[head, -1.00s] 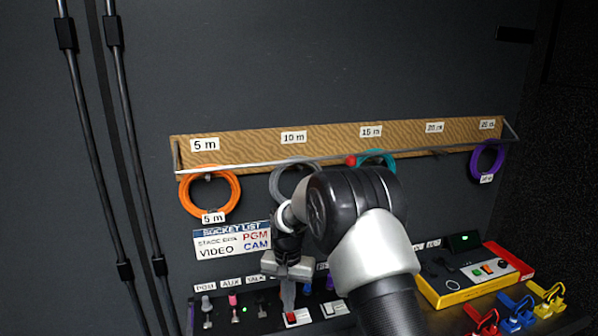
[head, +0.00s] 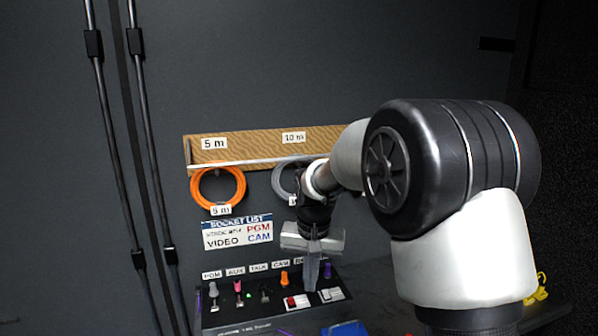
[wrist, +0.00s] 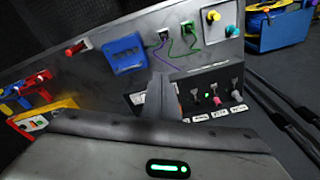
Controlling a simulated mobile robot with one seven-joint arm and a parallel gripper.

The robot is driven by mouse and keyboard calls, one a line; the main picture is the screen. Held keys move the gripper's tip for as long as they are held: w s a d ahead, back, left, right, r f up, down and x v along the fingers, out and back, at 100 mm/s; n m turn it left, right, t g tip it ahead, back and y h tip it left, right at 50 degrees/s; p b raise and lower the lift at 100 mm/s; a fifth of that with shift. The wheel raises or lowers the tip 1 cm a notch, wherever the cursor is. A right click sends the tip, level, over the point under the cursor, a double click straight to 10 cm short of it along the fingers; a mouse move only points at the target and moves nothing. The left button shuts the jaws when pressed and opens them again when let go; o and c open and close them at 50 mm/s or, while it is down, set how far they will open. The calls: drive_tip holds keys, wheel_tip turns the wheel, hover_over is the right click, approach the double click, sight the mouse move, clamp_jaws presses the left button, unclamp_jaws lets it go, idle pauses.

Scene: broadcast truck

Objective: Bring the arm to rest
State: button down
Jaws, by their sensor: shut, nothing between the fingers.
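My gripper (head: 312,272) hangs in front of the socket panel (head: 222,318) in the head view, fingers pointing down and pressed together. It is empty. In the wrist view the shut fingers (wrist: 161,97) stand before the panel, with nothing between them. My arm fills the right half of the head view and hides much of the bench and the right part of the cable rail.
An orange cable coil (head: 217,188) and a grey coil (head: 283,180) hang from the wooden rail (head: 262,147). A socket list sign (head: 237,232) is on the wall. Black vertical pipes (head: 147,150) run at left. A blue box (wrist: 125,53) shows in the wrist view.

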drive_tip(key=s+d+r+t, duration=0.1)
drive_tip(key=s+d+r, duration=0.3)
drive_tip(key=s+r, duration=0.3)
drive_tip(key=s+d+r+n+t, duration=0.1)
drive_tip(key=s+d+r, duration=0.2)
drive_tip(key=s, duration=0.7)
drive_tip(key=s+d+r+n+t, duration=0.1)
drive_tip(key=s+d+r+t, duration=0.1)
drive_tip(key=s, duration=0.8)
drive_tip(key=shift+d+r, duration=0.5)
drive_tip(key=shift+d, duration=0.7)
